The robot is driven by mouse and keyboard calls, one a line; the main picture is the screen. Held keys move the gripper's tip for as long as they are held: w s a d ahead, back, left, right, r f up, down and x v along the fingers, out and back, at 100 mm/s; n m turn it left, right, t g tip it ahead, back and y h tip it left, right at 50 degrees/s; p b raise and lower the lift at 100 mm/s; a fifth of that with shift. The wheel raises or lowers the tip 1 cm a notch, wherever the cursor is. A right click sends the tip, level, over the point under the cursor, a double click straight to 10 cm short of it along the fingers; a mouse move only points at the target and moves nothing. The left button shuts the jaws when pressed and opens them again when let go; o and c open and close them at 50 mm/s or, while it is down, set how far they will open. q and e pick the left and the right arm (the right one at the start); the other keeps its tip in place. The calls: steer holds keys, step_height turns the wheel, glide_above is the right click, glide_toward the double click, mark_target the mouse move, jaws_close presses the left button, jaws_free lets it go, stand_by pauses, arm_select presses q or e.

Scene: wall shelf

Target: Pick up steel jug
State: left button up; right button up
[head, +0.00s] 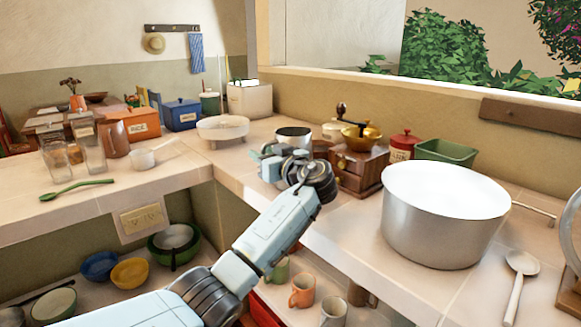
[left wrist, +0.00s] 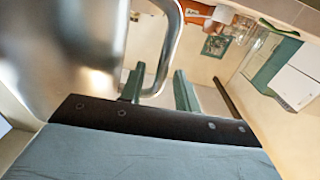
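The steel jug (head: 293,134) stands on the counter near the inner corner, partly hidden behind my left gripper (head: 268,158). In the left wrist view, the jug's blurred, shiny body (left wrist: 60,50) fills the upper left. Its looped handle (left wrist: 172,50) comes down between the two green fingers of my left gripper (left wrist: 160,90). The fingers are apart, with a gap visible beside the handle, which lies nearer the left finger. I cannot tell whether that finger touches it. My right gripper is in neither view.
A wooden coffee grinder (head: 358,170) with a brass bowl stands just right of the jug. A large steel pot (head: 440,225) stands farther right. A white bowl (head: 223,127) is at the left, with some bare counter between it and the jug. Mugs (head: 302,292) sit on the shelf below.

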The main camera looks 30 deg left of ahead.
arm_select(q)
steer(key=shift+w+a, duration=0.2)
steer(key=shift+a, duration=0.1)
jaws_close()
stand_by(1.1)
steer(key=shift+r, duration=0.2)
